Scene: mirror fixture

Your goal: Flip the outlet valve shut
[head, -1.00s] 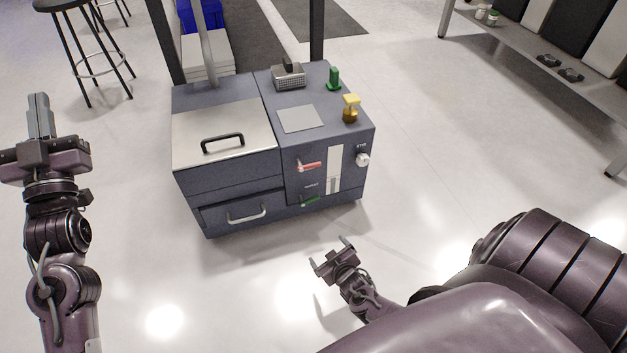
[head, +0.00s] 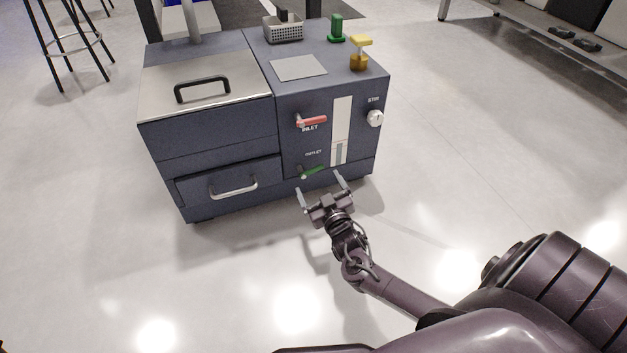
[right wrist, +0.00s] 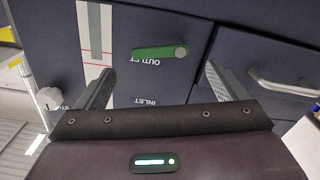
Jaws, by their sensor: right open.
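The outlet valve has a green lever (head: 314,170) low on the front of the dark blue cabinet. Its pivot is at the left end, and the lever points right, tilted slightly up. In the right wrist view the green lever (right wrist: 158,52) shows upside down, between the fingers and beyond them. My right gripper (head: 320,183) is open and empty, just in front of the lever, with a finger to each side of it in the picture. Its fingers (right wrist: 158,78) also frame the lever in the wrist view, with no clear contact. My left gripper is out of view.
The red inlet lever (head: 311,121) sits above the outlet lever, left of a white gauge strip (head: 341,125). A white stir knob (head: 375,118) is at the right. A drawer handle (head: 234,188) sticks out to the left. The floor (head: 240,290) in front is clear.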

